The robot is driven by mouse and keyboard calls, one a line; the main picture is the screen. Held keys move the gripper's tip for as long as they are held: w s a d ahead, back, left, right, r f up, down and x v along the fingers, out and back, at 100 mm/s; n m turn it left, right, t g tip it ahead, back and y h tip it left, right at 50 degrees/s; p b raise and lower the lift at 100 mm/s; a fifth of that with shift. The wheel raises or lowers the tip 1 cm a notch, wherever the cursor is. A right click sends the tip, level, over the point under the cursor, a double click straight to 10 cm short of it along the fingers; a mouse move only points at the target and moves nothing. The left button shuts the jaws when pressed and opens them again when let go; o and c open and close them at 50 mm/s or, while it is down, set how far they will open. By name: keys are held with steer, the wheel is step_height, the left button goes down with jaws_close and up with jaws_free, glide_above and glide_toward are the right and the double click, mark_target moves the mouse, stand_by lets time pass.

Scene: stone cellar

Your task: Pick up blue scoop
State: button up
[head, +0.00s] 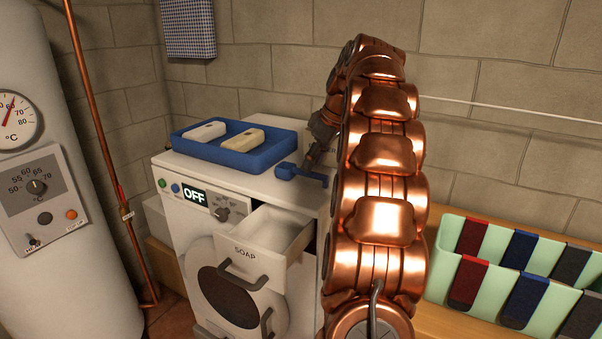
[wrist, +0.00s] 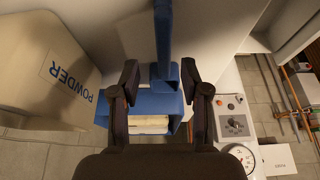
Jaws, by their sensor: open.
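The blue scoop (head: 287,171) lies on top of the white washing machine (head: 250,178), at the right of a blue tray, its handle pointing right toward my arm. In the wrist view the scoop (wrist: 163,40) runs down from the top edge, reaching between my fingers. My gripper (wrist: 160,70) is open, with one dark finger on each side of the scoop. I see a gap on both sides, so it is not gripped. In the head view my gripper (head: 318,150) is over the machine's right part, partly hidden behind my copper arm.
The blue tray (head: 222,163) holds two soap bars. A box marked POWDER (wrist: 60,70) stands close by in the wrist view. The soap drawer (head: 262,236) is pulled open at the machine's front. A mint rack (head: 480,295) with coloured cloths is at the right, a boiler (head: 60,220) at the left.

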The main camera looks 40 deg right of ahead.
mark_target(302, 175)
steer(key=shift+w+a+f+p, duration=0.25)
steer(key=shift+a+f+p, duration=0.05)
steer(key=shift+f, duration=0.2)
steer(key=shift+p+x, duration=0.35)
steer(key=shift+x, duration=1.1)
steer(key=shift+c, duration=0.4)
jaws_close()
